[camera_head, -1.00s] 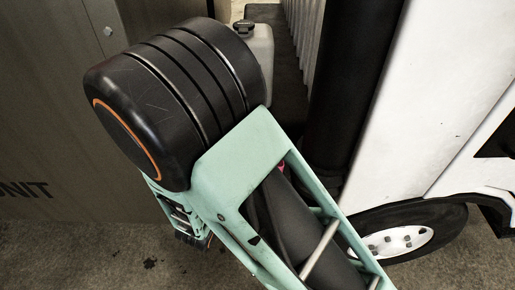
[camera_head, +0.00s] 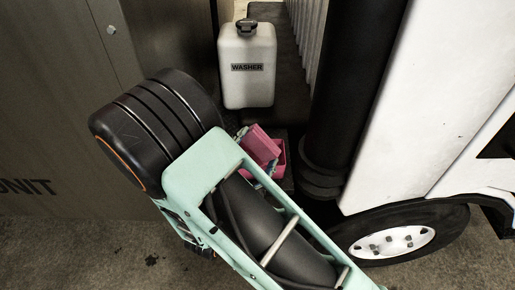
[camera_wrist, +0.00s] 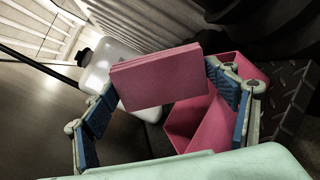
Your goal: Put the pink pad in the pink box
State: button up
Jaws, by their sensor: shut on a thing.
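The pink pad (camera_wrist: 158,78) is held between the blue-padded fingers of my gripper (camera_wrist: 160,88) in the wrist view. The pink box (camera_wrist: 190,125) is open and sits behind and below the pad, to its lower right in that view. In the head view the pad (camera_head: 261,143) shows beyond my arm, overlapping the box (camera_head: 281,160). The pad looks tilted and above the box opening; whether it touches the rim I cannot tell. My arm hides much of the gripper and box in the head view.
A white washer bottle (camera_head: 247,75) with a black cap stands behind the box. A thick black column (camera_head: 345,90) and a white vehicle with a wheel (camera_head: 395,243) are to the right. A brown cabinet (camera_head: 60,110) is at left. Dark tread plate (camera_wrist: 292,95) lies beside the box.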

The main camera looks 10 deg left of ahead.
jog(key=shift+f+b, duration=0.4)
jog(key=shift+f, duration=0.05)
jog(key=o, duration=1)
jog(key=shift+r+p, duration=0.4)
jog(key=shift+p, duration=0.1)
jog(key=shift+s+a+r, duration=0.1)
jog(key=shift+s+a, duration=0.05)
jog(key=shift+s, duration=0.1)
jog(key=s+b, duration=0.1)
jog(key=s, duration=0.2)
jog(key=s+a, duration=0.1)
jog(key=s, duration=0.3)
jog(key=s+b, duration=0.1)
jog(key=s, duration=0.3)
jog(key=shift+s+a+b, duration=0.2)
jog(key=shift+a+b, duration=0.15)
jog(key=shift+a, duration=0.05)
